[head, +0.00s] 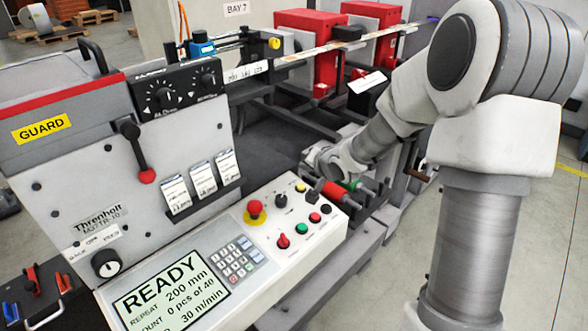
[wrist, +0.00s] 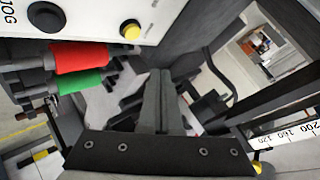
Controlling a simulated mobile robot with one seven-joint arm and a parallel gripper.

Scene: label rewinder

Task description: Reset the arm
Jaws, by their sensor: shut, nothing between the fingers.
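My gripper (wrist: 160,76) shows in the wrist view, its two dark fingers together and nothing between them. It is over the machine's dark inner bay, to the right of a red grip (wrist: 80,57) and a green grip (wrist: 81,82) in that view. The fingers look apart from both grips. In the head view my arm comes in from the right and bends down to the machine's right side, just behind the red grip (head: 331,192) and green grip (head: 352,187). My fingertips are hidden or cannot be made out there.
The control panel (head: 300,213) with buttons stands close to my wrist; its screen (head: 170,293) reads READY. A lever with a red knob (head: 147,176) is at left. Red units (head: 305,47) and a scale bar (head: 300,54) lie behind. Open floor (head: 540,230) is at right.

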